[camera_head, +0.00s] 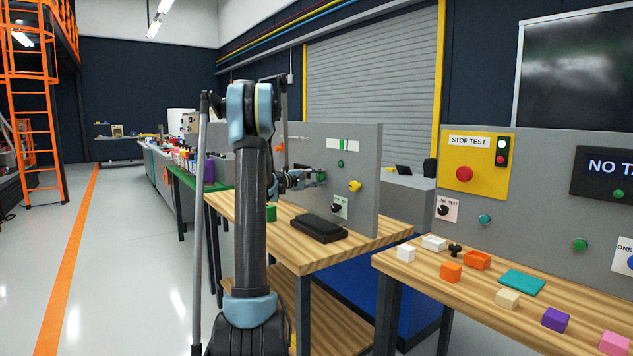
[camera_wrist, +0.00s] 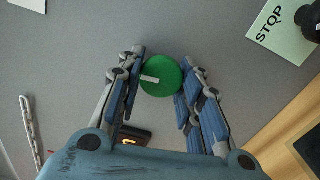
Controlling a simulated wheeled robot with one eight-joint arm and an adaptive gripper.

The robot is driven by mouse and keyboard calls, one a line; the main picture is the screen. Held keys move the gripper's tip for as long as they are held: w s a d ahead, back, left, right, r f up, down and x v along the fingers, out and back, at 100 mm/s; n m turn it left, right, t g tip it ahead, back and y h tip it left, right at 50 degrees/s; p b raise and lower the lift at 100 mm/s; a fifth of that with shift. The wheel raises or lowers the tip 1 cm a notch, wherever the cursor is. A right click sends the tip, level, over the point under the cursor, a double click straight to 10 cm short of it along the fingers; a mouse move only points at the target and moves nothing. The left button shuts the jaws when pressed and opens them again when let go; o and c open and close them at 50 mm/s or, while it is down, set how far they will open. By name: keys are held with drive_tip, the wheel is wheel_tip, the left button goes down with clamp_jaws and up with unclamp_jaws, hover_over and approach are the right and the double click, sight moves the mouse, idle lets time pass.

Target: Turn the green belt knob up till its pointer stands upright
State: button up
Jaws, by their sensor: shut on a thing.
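The green belt knob (camera_wrist: 170,67) is round and carries a short white pointer mark (camera_wrist: 150,79). In the wrist view the mark aims nearly straight left in the picture. Judged by the tilted STOP label and bench edge, the pointer leans left of upright. My gripper (camera_wrist: 161,80) has its blue finger pads on both sides of the knob and is shut on it. In the head view the knob (camera_head: 322,175) is small on the grey panel (camera_head: 357,145), with my gripper (camera_head: 312,177) against it; its pointer cannot be made out there.
The STOP label (camera_wrist: 275,35) with a black knob (camera_wrist: 312,20) is near the knob. A yellow knob (camera_head: 355,186) and a smaller green button (camera_head: 340,163) share the panel. A black block (camera_head: 319,228) lies on the wooden bench (camera_head: 370,240) below. A chain (camera_wrist: 30,125) hangs at the wrist view's left.

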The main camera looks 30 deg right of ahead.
drive_tip(key=shift+m, duration=0.6)
drive_tip(key=o, duration=1.1)
drive_tip(key=shift+a, duration=0.1)
drive_tip(key=a, duration=0.8)
drive_tip(key=s+a, duration=0.1)
drive_tip(key=a, duration=0.2)
drive_tip(key=shift+a+f, duration=0.1)
drive_tip(key=shift+a, duration=0.3)
